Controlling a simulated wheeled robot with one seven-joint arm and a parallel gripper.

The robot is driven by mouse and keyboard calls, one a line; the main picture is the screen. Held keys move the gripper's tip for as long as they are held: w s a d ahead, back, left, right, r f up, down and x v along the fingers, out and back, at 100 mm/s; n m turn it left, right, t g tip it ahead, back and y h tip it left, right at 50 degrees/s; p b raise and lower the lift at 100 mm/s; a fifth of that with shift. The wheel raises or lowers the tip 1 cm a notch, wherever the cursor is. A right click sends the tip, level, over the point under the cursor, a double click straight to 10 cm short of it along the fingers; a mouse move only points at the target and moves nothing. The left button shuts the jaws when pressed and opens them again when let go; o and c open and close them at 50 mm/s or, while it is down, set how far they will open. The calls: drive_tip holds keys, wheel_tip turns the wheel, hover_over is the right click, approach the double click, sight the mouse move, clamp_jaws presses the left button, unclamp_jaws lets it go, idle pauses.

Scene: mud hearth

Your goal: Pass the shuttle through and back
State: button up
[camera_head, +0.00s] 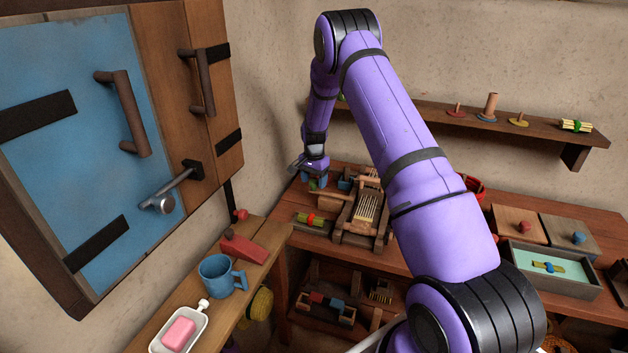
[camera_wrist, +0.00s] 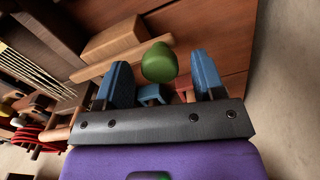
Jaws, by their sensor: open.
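A small wooden loom (camera_head: 347,235) with pale warp threads (camera_head: 368,207) stands on the red-brown table. The threads show at the left of the wrist view (camera_wrist: 30,62). My gripper (camera_head: 312,178) is low over the table, left of and behind the loom. In the wrist view its two blue fingers are apart, and a rounded green knob (camera_wrist: 158,63) appears between them. I cannot tell how near they are to it. A pale wooden block (camera_wrist: 114,38) and a wooden bar (camera_wrist: 122,61) lie beside the knob. I cannot tell for sure which piece is the shuttle.
A green bundle with a red band (camera_head: 311,219) lies left of the loom. Lidded boxes (camera_head: 516,228) and an open tray (camera_head: 552,287) stand to the right. A wall shelf (camera_head: 470,122) runs behind. A blue mug (camera_head: 215,276) stands on the left bench near a blue door (camera_head: 75,120).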

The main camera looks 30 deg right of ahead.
sight(339, 195)
clamp_jaws()
drive_tip(key=s+d, duration=0.3)
drive_tip(key=s, duration=0.2)
drive_tip(key=s+d, duration=0.2)
drive_tip(key=shift+s+d, duration=0.15)
drive_tip(key=shift+d, duration=0.15)
unclamp_jaws()
drive_tip(key=shift+r, duration=0.1)
wheel_tip(339, 195, up, 11)
drive_tip(key=shift+f, duration=0.2)
idle(0.3)
